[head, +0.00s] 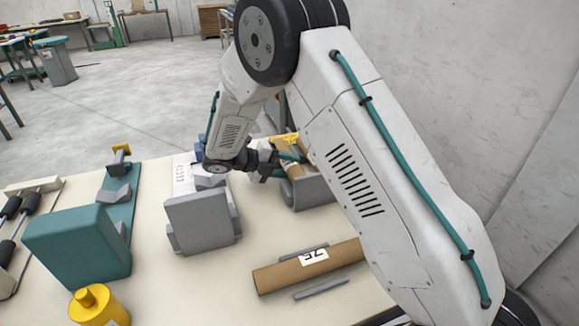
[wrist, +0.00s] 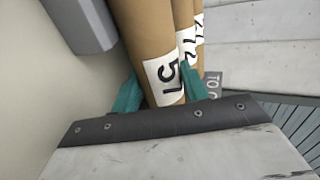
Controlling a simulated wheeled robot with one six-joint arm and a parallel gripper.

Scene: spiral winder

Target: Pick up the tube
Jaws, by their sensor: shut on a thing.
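A brown cardboard tube (wrist: 145,35) with a white label, apparently numbered 51, fills the middle of the wrist view. My gripper (wrist: 160,88) has one teal finger on each side of it and is shut on it. In the head view my gripper (head: 291,157) is at the grey holder behind my arm, where part of a brown tube (head: 293,169) shows. The tube's lower end is hidden there. Another brown tube (head: 285,273) with a white label lies on the table between two low grey rails, apart from my gripper.
More labelled tubes (wrist: 184,14) stand close beside the held one. The grey holder (head: 313,193) is partly hidden by my arm. A grey block-shaped device (head: 201,222), a teal block (head: 78,247) and a yellow knobbed part (head: 98,308) stand on the cream table (head: 160,290).

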